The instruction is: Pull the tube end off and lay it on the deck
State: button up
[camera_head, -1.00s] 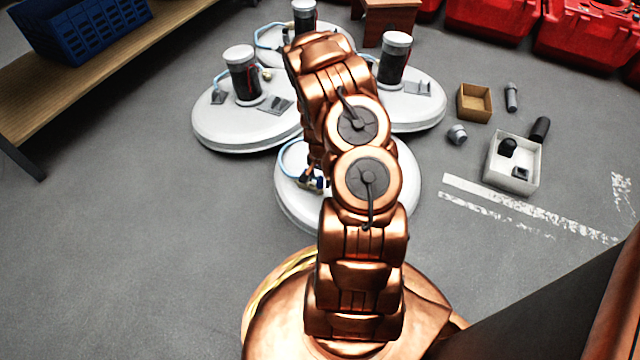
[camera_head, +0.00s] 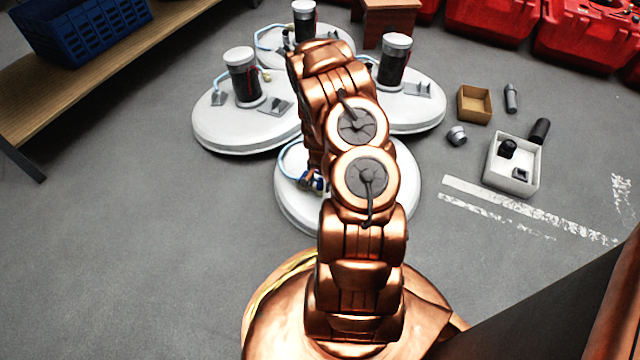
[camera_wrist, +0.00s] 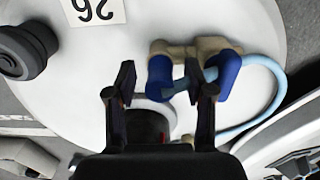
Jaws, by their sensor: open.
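The near white deck (camera_head: 402,200) is a round disc and fills much of the wrist view (camera_wrist: 100,75). On it stands a tan fitting (camera_wrist: 205,47) with two blue collars. A light blue tube (camera_wrist: 275,95) loops around the right side of the fitting. A short light blue piece (camera_wrist: 178,90) shows at the left collar. My gripper (camera_wrist: 163,82) is open, its fingers on either side of the left blue collar in the picture, with no visible grip. Whether they touch anything I cannot tell. In the head view my arm hides the gripper and much of this deck.
A dark grey knob (camera_wrist: 25,50) and a label marked 26 (camera_wrist: 93,8) are on the deck. Other white discs with dark columns (camera_head: 243,75) stand close behind. A white box (camera_head: 513,165) and a brown box (camera_head: 474,104) are on the floor right. Floor at left is clear.

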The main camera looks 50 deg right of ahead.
aim_at(320, 180)
dwell(0.8)
grip_shut()
jog(key=shift+r, duration=0.1)
dwell(0.5)
jog(key=shift+r+p, duration=1.3)
jog(key=shift+r, duration=1.6)
